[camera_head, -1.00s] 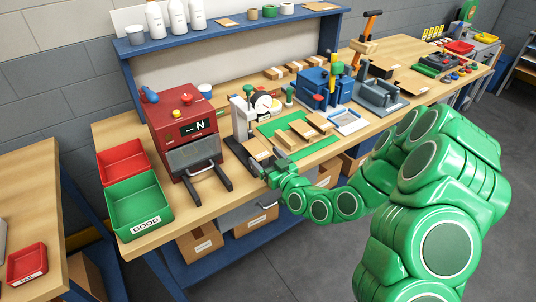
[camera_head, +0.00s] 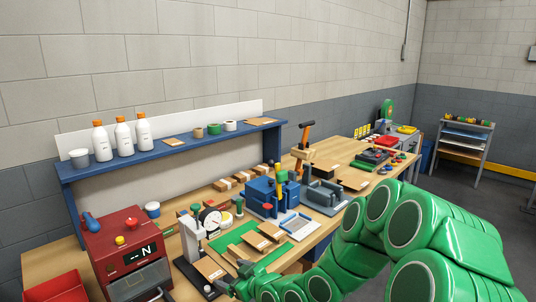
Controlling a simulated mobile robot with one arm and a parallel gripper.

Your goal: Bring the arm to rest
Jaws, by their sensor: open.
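My green arm (camera_head: 365,255) comes in from the lower right and reaches left along the bench front. My gripper (camera_head: 232,288) is at the bottom edge of the picture, beside the foot of the dial gauge stand (camera_head: 191,240) and the near end of the green mat (camera_head: 243,239). It is open; its fingertips are small and partly cut off, and I see nothing held. Flat wooden blanks (camera_head: 257,241) lie on the mat behind it.
A red machine (camera_head: 112,243) reading "N" stands left, with a red bin (camera_head: 52,290) below it. A blue fixture (camera_head: 262,195) and a grey-blue press (camera_head: 322,194) stand behind the mat. A blue shelf (camera_head: 190,143) holds white bottles. Open floor shows at right.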

